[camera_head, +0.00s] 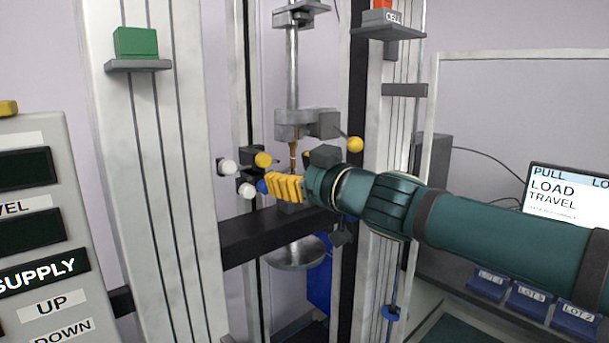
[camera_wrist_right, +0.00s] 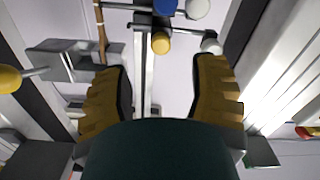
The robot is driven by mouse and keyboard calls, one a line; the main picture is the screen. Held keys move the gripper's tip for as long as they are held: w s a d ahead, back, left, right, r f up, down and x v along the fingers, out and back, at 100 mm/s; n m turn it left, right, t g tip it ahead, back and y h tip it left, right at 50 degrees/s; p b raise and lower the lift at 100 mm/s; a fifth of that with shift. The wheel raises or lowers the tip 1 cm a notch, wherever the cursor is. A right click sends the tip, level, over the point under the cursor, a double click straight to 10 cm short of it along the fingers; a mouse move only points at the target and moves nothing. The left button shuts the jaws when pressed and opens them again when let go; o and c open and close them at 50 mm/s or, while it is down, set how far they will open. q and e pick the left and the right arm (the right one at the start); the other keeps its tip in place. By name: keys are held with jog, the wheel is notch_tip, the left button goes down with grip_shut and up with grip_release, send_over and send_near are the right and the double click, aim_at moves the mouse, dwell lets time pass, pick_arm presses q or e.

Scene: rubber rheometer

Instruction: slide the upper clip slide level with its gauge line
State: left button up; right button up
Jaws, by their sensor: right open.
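The upper clip slide (camera_head: 246,156) is a small dark block with a yellow knob (camera_head: 263,160) and a white knob (camera_head: 227,166). The yellow knob also shows in the right wrist view (camera_wrist_right: 160,42). Just below is another slide with a blue knob (camera_head: 262,186) and a white knob (camera_head: 248,191). The thin brown specimen (camera_head: 293,148) hangs from the upper grip; I cannot make out its gauge line clearly. My right gripper (camera_head: 268,187) is open and empty. In the wrist view the yellow knob lies beyond the gap between its fingertips, apart from both. My left gripper is not in view.
The grey upper grip (camera_head: 296,122), with its own yellow knob (camera_head: 355,144), is close above my right gripper. A black crossbeam (camera_head: 248,238) runs below. Frame columns (camera_head: 150,200) stand on both sides. A control panel (camera_head: 30,230) is at left, a screen (camera_head: 570,195) at right.

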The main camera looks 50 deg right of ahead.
jog(key=shift+s+a, duration=0.15)
jog(key=shift+s, duration=1.3)
